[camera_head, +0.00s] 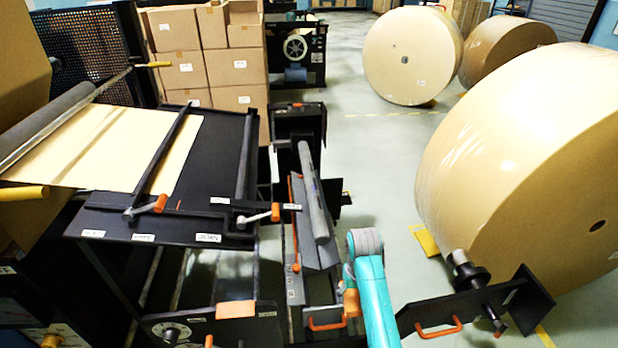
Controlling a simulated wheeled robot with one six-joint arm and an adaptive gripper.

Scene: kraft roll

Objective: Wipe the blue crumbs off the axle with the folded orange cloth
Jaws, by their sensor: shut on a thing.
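A long grey bar (312,190), which looks like the axle, lies tilted along a dark angled cradle (325,250) in the middle. I cannot make out blue crumbs on it. A flat orange rectangle (236,309) lies on the black machine panel at the lower left of centre; I cannot tell whether it is the folded cloth. My teal arm rises from the bottom edge to a grey joint cap just right of the cradle's lower end. My gripper cannot be seen, and neither can anything in it.
A black table with a paper sheet (105,140) and orange-handled levers (262,214) stands at left. A big kraft roll (540,165) fills the right, with a black shaft end (470,272) before it. Stacked cartons (228,66) stand behind. The floor (385,170) between is clear.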

